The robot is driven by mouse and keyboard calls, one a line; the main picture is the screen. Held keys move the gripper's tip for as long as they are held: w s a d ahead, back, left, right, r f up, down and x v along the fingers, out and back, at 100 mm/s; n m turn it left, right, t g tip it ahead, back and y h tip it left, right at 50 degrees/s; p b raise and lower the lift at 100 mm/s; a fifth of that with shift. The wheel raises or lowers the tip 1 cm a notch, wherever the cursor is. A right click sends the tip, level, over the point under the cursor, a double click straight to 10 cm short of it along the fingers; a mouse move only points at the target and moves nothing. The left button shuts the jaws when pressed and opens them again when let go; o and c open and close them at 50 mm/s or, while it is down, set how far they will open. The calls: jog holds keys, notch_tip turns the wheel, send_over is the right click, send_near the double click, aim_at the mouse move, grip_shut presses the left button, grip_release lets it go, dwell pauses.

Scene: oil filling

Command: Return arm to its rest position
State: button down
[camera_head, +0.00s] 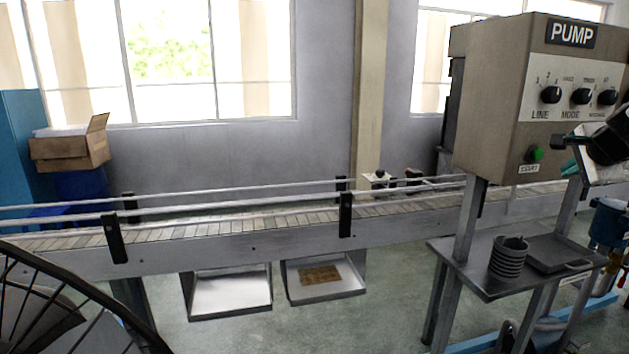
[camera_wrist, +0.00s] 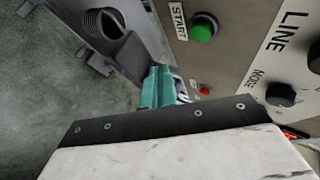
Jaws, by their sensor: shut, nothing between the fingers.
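My gripper (camera_head: 570,168) is at the right edge in the head view, in front of the lower part of the pump control box (camera_head: 497,95). Its teal fingers also show in the wrist view (camera_wrist: 163,86), shut and empty. The green START button (camera_head: 536,154) is left of the gripper in the head view; in the wrist view it is above the fingers (camera_wrist: 204,28). A small red button (camera_wrist: 204,90) shows just right of the fingertips. Whether the fingers touch the panel I cannot tell. Part of my arm covers the panel's lower right.
Below the box stands a metal stand (camera_head: 471,262) with a ribbed dark cylinder (camera_head: 509,257) and a flat tray (camera_head: 553,252). A conveyor (camera_head: 270,236) with rails runs across the middle. A cardboard box (camera_head: 70,152) is at far left. Open floor lies in front of the conveyor.

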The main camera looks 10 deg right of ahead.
jog(key=s+a+f+n+g+y, duration=0.2)
jog(key=s+a+f+n, duration=0.1)
jog(key=a, duration=0.4)
jog(key=s+a+f+n+g+y, duration=0.1)
jog(key=s+a+f+n+y, duration=0.1)
jog(key=a+f+n, duration=0.3)
jog(key=s+a+f+n+g+y, duration=0.1)
jog(key=s+a+n+g, duration=0.15)
jog(key=a, duration=0.55)
jog(key=s+a+f+n+g, duration=0.3)
jog(key=s+a+n, duration=0.7)
jog(key=s+a, duration=0.6)
jog(key=shift+s+a+f+n, duration=0.25)
jog(key=shift+a+f+n, duration=0.15)
jog(key=shift+f, duration=0.2)
